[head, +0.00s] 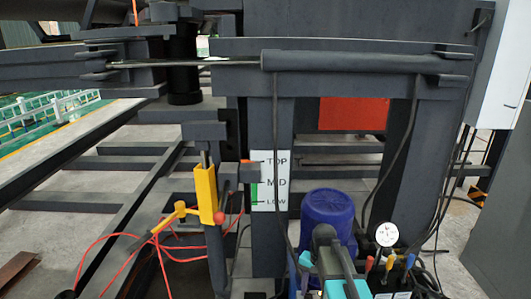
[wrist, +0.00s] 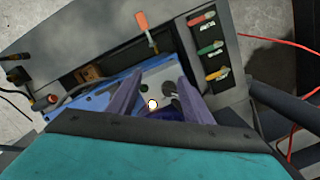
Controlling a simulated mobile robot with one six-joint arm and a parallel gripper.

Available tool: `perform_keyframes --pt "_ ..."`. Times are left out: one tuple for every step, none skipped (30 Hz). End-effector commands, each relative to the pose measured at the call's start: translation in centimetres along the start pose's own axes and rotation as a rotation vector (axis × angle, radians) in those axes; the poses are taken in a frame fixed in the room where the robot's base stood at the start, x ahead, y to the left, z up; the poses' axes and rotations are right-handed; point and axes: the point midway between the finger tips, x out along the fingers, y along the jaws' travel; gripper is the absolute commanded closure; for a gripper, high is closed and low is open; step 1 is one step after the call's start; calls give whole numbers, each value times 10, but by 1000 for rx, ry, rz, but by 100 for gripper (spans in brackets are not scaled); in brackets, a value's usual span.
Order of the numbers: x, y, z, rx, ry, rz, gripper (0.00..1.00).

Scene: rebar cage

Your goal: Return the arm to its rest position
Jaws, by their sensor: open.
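My gripper (wrist: 163,85) shows in the wrist view with its two purple-grey fingers apart. No object is visibly held between them. Beyond the fingers is a blue and grey machine panel (wrist: 95,103) with a small pale round spot (wrist: 152,104). I cannot tell how close the fingertips are to the panel. In the head view, teal and dark grey parts show at the bottom edge, beside a blue ribbed cylinder (head: 328,218). I cannot make out the gripper fingers there.
A lever with an orange-red handle (wrist: 142,22) and a row of coloured handles (wrist: 211,48) stand beyond the fingers. In the head view, a dial gauge (head: 386,233), a yellow bracket (head: 206,194) and a level plate (head: 272,182) stand near dark steel frames. Red cables (head: 180,244) lie at left.

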Motion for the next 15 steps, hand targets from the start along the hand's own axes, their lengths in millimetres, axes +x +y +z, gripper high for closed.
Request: perform_keyframes --pt "14 4 7 0 -19 12 54" --pt "20 7 10 0 -28 18 54" --pt "29 10 15 0 -40 26 54" --pt "36 12 19 1 -50 32 54" --pt "42 15 22 1 -58 38 54" --pt "52 18 27 1 -70 46 54" --pt "58 20 31 1 -78 51 54" --pt "64 23 34 1 -86 57 54" --pt "73 26 39 0 -98 65 54" --pt "79 29 43 -1 -105 70 54" --pt "85 32 47 -2 -114 76 54" --pt "93 35 52 -4 -124 83 54" --pt "99 38 56 -7 -132 88 54" --pt "106 41 60 -9 -140 93 54" --pt "113 45 66 -12 -150 100 54"
